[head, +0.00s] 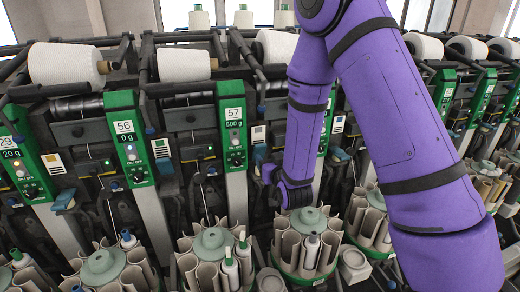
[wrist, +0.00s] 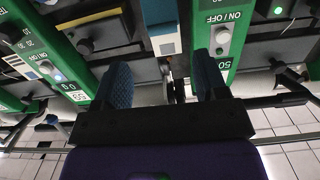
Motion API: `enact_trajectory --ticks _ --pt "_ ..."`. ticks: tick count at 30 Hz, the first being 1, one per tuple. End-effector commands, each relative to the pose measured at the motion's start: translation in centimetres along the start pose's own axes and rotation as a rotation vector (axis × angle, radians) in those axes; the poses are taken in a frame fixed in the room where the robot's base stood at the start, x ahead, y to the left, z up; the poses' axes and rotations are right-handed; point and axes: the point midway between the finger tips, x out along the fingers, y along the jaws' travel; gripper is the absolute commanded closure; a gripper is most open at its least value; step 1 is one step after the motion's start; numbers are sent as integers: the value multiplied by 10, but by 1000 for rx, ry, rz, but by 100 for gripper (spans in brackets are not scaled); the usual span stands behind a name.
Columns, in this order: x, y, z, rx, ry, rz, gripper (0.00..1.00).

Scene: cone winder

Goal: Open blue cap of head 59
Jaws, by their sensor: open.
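In the head view my arm covers much of the machine right of the panel of head 57 (head: 233,125). Blue parts show low on the heads, one (head: 260,155) just right of head 57 and another (head: 340,155) right of my forearm. I cannot tell which head the second belongs to. My gripper (wrist: 163,80) is open and empty in the wrist view. Its two teal fingers point at the machine front, with a blue and white plate (wrist: 165,38) beyond the gap. In the head view its fingertips are hard to make out.
Green panels stand on both sides of my gripper, left (wrist: 92,105) and right (wrist: 222,45). The panel of head 56 (head: 130,140) is further left. White yarn cones (head: 65,63) lie along the top. Round tube holders (head: 212,245) crowd the bottom front.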

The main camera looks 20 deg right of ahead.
Motion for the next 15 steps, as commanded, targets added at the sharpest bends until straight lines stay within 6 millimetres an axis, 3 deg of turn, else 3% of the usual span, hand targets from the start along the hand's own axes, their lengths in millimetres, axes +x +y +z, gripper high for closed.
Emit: enact_trajectory --ticks 3,8,15 --pt "-2 -2 13 -10 41 0 34" --pt "-1 -3 17 -15 68 1 34" --pt "26 -2 14 -15 73 2 34"
